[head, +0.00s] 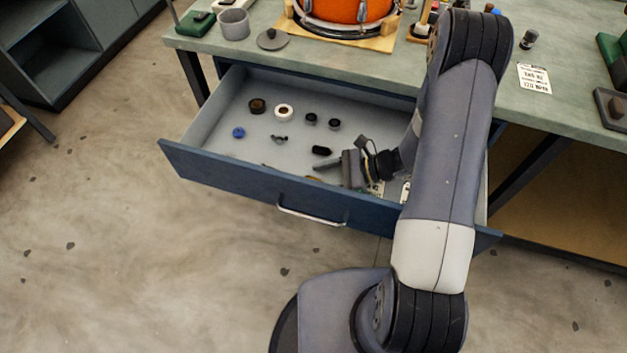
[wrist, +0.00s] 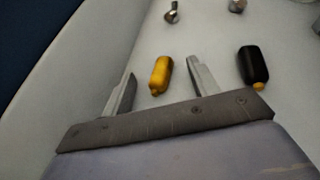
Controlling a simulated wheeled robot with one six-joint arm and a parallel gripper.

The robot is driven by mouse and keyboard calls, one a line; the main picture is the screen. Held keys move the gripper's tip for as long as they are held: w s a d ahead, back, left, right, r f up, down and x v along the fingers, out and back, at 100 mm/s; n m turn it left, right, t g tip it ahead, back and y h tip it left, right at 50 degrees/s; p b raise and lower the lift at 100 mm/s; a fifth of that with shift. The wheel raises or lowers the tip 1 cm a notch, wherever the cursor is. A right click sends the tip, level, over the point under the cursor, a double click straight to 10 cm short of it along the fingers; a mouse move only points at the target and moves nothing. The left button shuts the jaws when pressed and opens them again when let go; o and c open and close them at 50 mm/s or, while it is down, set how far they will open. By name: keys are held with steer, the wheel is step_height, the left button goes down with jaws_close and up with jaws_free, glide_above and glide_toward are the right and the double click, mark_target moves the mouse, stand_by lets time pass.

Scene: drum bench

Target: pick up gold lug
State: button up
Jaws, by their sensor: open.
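The gold lug (wrist: 160,75) lies on the light drawer floor in the wrist view, between the two fingers of my gripper (wrist: 161,72). The fingers are spread, with a gap on each side of the lug, so it is not held. In the head view my gripper (head: 325,165) is low inside the open drawer near its front wall. Only a small gold-brown bit of the lug (head: 312,179) shows there, mostly hidden by the gripper.
A black lug (wrist: 252,66) lies right of the right finger; it also shows in the head view (head: 321,151). The drawer (head: 222,165) holds a white roll (head: 284,111), a brown roll (head: 257,106), a blue piece (head: 238,132) and dark knobs (head: 334,124). Its left floor is mostly clear.

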steer(key=shift+a+f, duration=0.25)
steer(key=shift+a, duration=0.35)
steer(key=shift+c, duration=0.5)
jaws_close()
